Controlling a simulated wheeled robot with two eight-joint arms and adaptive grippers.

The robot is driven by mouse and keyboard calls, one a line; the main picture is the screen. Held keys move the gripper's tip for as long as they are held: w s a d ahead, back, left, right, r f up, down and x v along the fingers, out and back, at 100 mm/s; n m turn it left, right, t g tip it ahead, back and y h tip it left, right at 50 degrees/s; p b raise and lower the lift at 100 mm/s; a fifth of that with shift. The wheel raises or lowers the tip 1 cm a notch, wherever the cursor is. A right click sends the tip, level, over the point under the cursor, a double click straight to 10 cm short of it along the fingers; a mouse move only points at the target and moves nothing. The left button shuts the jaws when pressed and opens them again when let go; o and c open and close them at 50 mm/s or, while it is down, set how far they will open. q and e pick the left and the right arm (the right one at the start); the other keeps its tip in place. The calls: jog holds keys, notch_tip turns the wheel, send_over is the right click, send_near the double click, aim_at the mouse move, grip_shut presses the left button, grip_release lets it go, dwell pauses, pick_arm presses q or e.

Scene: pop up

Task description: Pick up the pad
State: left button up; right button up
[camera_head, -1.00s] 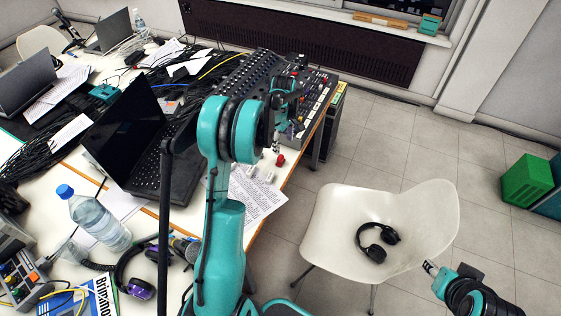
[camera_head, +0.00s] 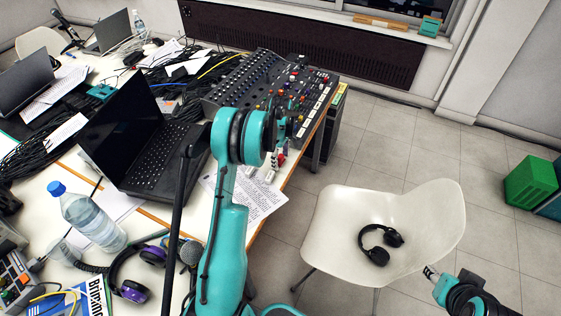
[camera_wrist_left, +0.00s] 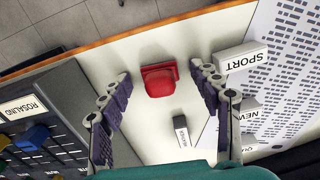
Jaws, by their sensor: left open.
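A small red pad-like piece (camera_wrist_left: 159,79) lies on the white table in the left wrist view, near the wooden edge. In the head view it shows as a small red spot (camera_head: 282,158), partly covered by my left arm. My left gripper (camera_wrist_left: 160,73) is open and empty, its fingertips to either side of the red piece in the picture, with a gap on both sides. In the head view this gripper (camera_head: 281,132) is partly hidden behind my teal arm. My right gripper (camera_head: 431,272) is at the lower right, beside the chair, far from the piece.
White blocks labelled SPORT (camera_wrist_left: 240,58) and NEWS (camera_wrist_left: 249,108), and a smaller block (camera_wrist_left: 181,131), lie close by. A mixing console (camera_head: 262,82) stands beside them, with a printed sheet (camera_head: 252,196), laptop (camera_head: 135,135) and bottle (camera_head: 88,217) nearby. A white chair (camera_head: 330,225) holds headphones (camera_head: 378,246).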

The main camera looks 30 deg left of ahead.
aim_at(283, 161)
pick_arm(q)
jog(key=c, duration=1.2)
jog(key=shift+o, duration=0.3)
jog(key=shift+r, duration=0.1)
jog(key=shift+r+p, duration=0.35)
jog(key=shift+r, duration=0.2)
jog(key=r+p, duration=0.1)
jog(key=r, duration=0.1)
jog(key=d+r+p, duration=0.1)
jog(key=r, duration=0.1)
jog(key=shift+d, duration=0.15)
jog(key=d+r+p, duration=0.2)
jog(key=d+r, duration=0.3)
jog(key=d, duration=0.5)
jog(key=shift+w+d+r+p, duration=0.2)
jog(key=shift+r+p, duration=0.15)
jog(key=shift+r, duration=0.05)
